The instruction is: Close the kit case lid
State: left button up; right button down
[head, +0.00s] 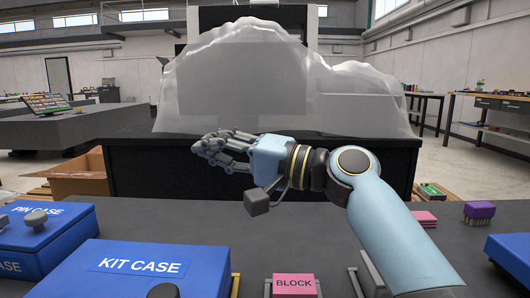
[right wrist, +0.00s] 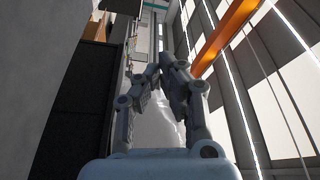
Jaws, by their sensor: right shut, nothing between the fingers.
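The blue kit case (head: 115,283) sits on the dark bench at the lower left of the head view, cut off by the bottom edge. Its lid lies flat with the white-lettered label on top and looks down on the case; the front is out of frame. My right gripper (head: 205,146) is shut and empty, held in the air above and beyond the case, pointing left. Its closed fingers also show in the right wrist view (right wrist: 160,75). My left gripper is not in view.
A blue pin case (head: 40,230) with grey knobs stands left of the kit case. A pink block (head: 293,285) sits between metal rails to its right. A pink stack (head: 424,219) and a purple brush (head: 479,212) lie farther right. The middle of the bench is clear.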

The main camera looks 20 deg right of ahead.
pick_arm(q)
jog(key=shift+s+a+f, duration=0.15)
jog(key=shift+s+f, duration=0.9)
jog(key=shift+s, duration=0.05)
pick_arm(e)
jog(key=s+d+f, duration=0.1)
jog(key=s+d, duration=0.2)
jog(key=d, duration=0.5)
jog(key=shift+s+d+f, duration=0.25)
jog(key=shift+s+d, duration=0.1)
